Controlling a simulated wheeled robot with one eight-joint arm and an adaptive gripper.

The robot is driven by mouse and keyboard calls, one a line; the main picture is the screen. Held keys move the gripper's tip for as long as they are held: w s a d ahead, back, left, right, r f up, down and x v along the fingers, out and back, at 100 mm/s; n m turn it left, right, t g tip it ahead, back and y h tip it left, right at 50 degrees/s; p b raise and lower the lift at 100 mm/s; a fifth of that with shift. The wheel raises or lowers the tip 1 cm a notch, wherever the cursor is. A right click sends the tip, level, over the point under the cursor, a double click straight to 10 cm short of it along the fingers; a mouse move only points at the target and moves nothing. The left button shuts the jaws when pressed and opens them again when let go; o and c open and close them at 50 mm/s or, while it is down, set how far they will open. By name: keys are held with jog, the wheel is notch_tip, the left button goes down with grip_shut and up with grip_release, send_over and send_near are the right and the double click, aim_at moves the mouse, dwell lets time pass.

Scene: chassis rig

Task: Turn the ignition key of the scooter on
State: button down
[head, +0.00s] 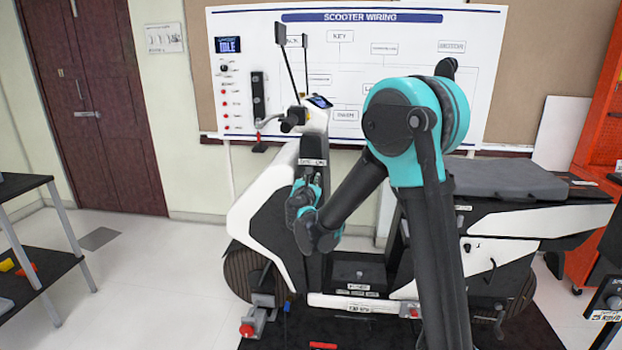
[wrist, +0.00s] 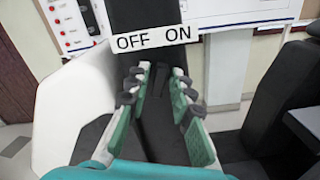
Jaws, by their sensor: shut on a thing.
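The white and black scooter (head: 262,198) stands side-on in the middle of the head view. An OFF/ON label (head: 313,162) is on its front column, and it shows large in the wrist view (wrist: 153,39), with OFF on the left and ON on the right. My gripper (head: 313,183) is at the column just below this label.
A wiring board (head: 360,60) hangs on the wall behind the scooter. A dark shelf table (head: 40,270) stands at the left. An orange rack (head: 600,150) is at the right. The scooter's seat (head: 505,178) lies right of my arm. White floor is clear at the left.

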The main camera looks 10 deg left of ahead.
jog(key=m, duration=0.3)
jog(key=shift+m, duration=0.4)
jog(key=shift+d+f+m, duration=0.1)
jog(key=shift+m, duration=1.8)
jog(key=c, duration=1.6)
grip_release()
jog(key=shift+o, duration=0.2)
jog(key=shift+s, duration=0.1)
jog(key=s, duration=1.2)
jog(key=shift+w, duration=0.1)
